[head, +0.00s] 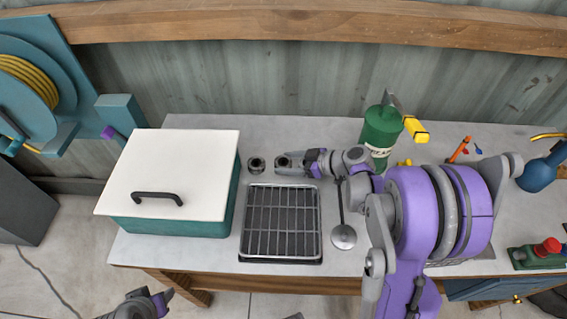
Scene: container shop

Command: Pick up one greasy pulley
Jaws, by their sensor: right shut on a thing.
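One greasy pulley (256,165), small, dark and round, sits on the grey bench top beside the white-lidded box. My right gripper (288,163) reaches in from the right, just right of that pulley and apart from it. It is shut on a second small dark round piece (283,161), which looks like another greasy pulley and is partly hidden by the fingers. I cannot tell whether that piece is lifted off the bench. My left gripper (165,296) is low at the bottom left, in front of the bench; its fingers are too small to read.
A teal box with a white lid (180,165) stands left. A wire-grid tray (282,222) lies in front of the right gripper, with a round-ended metal tool (343,237) beside it. A green can (381,130) stands behind my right arm. A hose reel (30,80) hangs left.

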